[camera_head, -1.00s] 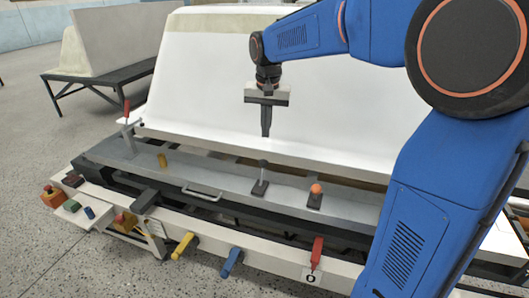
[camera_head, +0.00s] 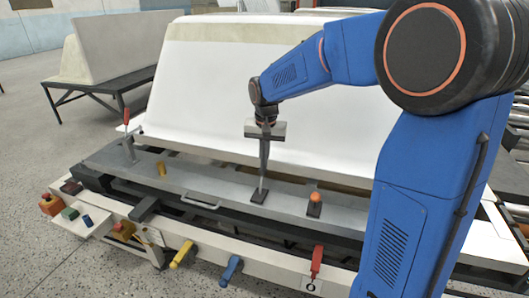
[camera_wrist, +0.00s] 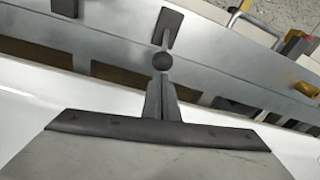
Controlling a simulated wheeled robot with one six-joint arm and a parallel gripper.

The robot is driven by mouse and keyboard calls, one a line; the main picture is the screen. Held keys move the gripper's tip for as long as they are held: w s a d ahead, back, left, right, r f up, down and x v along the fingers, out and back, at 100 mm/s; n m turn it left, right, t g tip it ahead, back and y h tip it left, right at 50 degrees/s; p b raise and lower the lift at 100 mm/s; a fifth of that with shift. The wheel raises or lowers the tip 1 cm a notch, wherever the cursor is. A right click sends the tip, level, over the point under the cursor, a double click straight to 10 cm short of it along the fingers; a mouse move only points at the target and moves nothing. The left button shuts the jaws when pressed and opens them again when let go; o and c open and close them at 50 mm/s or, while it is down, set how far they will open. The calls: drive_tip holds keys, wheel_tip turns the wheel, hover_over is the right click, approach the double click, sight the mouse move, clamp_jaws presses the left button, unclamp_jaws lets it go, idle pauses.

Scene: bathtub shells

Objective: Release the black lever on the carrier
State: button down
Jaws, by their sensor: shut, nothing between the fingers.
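The black lever (camera_head: 260,187) stands on a small dark base on the grey carrier (camera_head: 345,215), left of an orange-knobbed lever. In the wrist view its round dark knob (camera_wrist: 161,62) shows just beyond my fingertips, with the square base behind it. My gripper (camera_head: 263,170) points down over the lever, fingers together and empty. In the head view the fingers overlap the lever's top. The wrist view (camera_wrist: 160,78) shows the fingertips very close to the knob; I cannot tell whether they touch it.
The large white shell (camera_head: 200,100) rises behind the carrier. The orange-knobbed lever (camera_head: 314,203) is close on the right. A metal handle (camera_head: 201,203), a yellow block (camera_head: 161,168) and a red lever (camera_head: 127,118) are to the left. Colored levers line the front edge.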

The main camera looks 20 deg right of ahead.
drive_tip(key=shift+f, duration=0.3)
drive_tip(key=shift+r, duration=0.1)
